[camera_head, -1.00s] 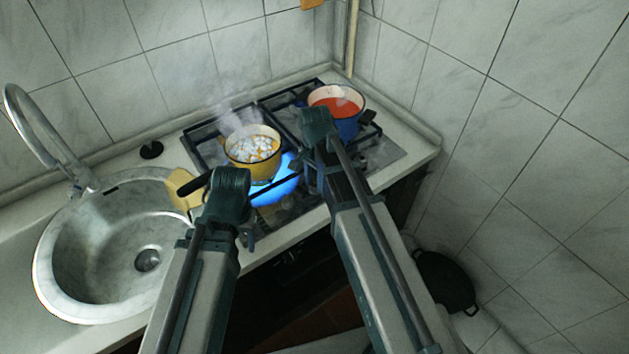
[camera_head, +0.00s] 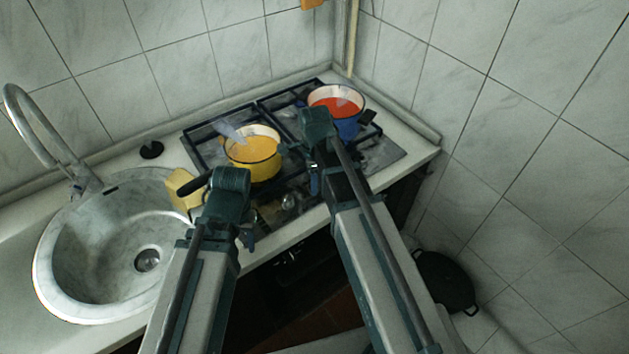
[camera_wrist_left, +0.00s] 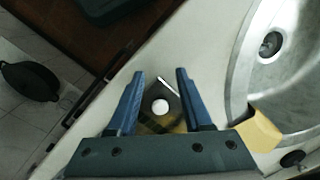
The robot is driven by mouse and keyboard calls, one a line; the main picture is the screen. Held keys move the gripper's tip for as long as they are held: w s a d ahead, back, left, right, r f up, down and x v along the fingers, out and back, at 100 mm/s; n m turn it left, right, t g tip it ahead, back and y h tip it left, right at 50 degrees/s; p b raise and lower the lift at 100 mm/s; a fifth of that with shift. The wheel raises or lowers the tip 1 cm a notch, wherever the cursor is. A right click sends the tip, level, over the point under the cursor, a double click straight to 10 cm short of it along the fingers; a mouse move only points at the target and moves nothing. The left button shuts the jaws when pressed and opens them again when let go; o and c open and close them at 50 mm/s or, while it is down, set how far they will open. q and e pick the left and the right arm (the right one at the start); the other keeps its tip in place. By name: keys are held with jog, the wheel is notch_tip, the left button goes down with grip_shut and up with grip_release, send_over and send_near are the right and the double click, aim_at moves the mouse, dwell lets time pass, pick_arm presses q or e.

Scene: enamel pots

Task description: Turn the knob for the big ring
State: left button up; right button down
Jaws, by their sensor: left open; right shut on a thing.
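A white round knob (camera_wrist_left: 160,106) shows on a dark corner of the hob, between the fingers of my left gripper (camera_wrist_left: 158,78), which is open. In the head view my left gripper (camera_head: 246,232) is at the hob's front left corner, hiding what lies beneath. A dark knob-like part (camera_head: 289,202) shows at the hob's front edge. The yellow pot (camera_head: 256,163) stands on the left burner, with no flame under it. My right gripper (camera_head: 314,165) is shut beside this pot's right side; what it holds is hidden.
A blue pot with red contents (camera_head: 347,122) stands at the back right of the hob (camera_head: 388,152). The sink (camera_head: 100,215) and tap (camera_head: 38,135) are at left. A yellow object (camera_head: 180,182) lies by the sink rim. A black pan (camera_head: 445,280) is low at right.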

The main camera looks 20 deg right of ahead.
jog(key=shift+m, duration=0.7)
jog(key=shift+c, duration=2.2)
grip_release()
pick_arm(q)
notch_tip(320, 180, up, 14)
jog(key=p, duration=1.3)
jog(key=shift+p, duration=0.4)
pick_arm(e)
notch_tip(320, 180, up, 14)
pick_arm(q)
jog(key=shift+f, duration=0.1)
pick_arm(e)
jog(key=shift+f, duration=0.1)
